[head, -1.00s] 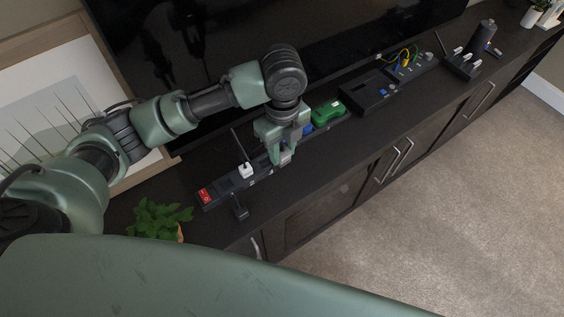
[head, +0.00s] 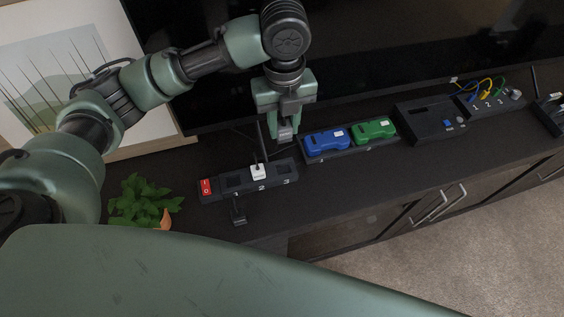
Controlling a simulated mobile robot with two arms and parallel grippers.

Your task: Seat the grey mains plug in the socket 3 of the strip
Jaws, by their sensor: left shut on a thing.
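My left gripper (head: 286,138) is shut on the grey mains plug (head: 285,131), which shows small between the fingers. The gripper points down and shows just above socket 3 in the picture; the plug appears apart from the strip. The black power strip (head: 214,195) lies on the dark cabinet top, with sockets marked 1, 2 and 3. Socket 3 (head: 284,169), at the right end, looks empty. Socket 1 (head: 233,181) also looks empty. A white plug (head: 258,171) sits in socket 2 with a dark cord. My right gripper is not in view.
A red switch (head: 206,187) is at the strip's left end. A blue block (head: 326,141) and a green block (head: 372,130) stand in a dark holder close to the right. A potted plant (head: 143,201) is at left. The TV screen (head: 400,60) rises behind.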

